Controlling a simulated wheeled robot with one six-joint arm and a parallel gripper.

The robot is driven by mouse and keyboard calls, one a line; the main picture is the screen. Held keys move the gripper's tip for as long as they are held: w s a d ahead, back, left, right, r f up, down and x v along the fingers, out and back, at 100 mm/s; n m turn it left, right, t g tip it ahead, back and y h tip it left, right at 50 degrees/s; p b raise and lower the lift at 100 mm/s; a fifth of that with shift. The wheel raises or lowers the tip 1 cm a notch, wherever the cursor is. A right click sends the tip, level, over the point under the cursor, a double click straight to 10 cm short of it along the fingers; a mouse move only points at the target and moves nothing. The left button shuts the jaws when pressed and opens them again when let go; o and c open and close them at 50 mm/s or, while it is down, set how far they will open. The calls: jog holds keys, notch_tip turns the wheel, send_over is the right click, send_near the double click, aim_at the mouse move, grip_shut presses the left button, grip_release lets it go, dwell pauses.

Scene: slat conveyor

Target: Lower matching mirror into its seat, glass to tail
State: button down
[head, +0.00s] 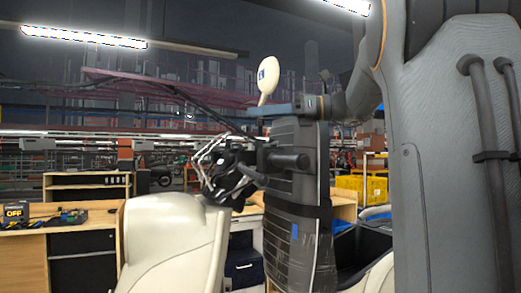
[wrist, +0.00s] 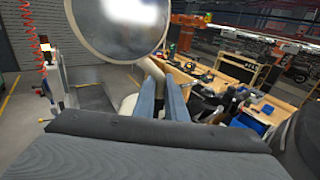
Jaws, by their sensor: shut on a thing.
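A cream scooter body (head: 172,242) stands below and left of my gripper. Its dark handlebar area (head: 228,176) lies under the mirror, clearly apart from it. I cannot make out the mirror seat.
A wooden workbench (head: 58,240) with tools and an OFF sign stands at the left. A yellow crate (head: 362,188) sits behind at the right. The wrist view shows a bench with tools (wrist: 205,78) at the right and open floor at the left.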

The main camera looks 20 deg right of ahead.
aim_at(261, 126)
jog(key=shift+f+p, duration=0.95)
jog(key=shift+f, duration=1.15)
dwell(1.3)
jog(key=c, duration=1.7)
grip_release()
jog(key=b+v, duration=0.2)
jog(key=v, duration=0.6)
jog(key=shift+a, duration=0.1)
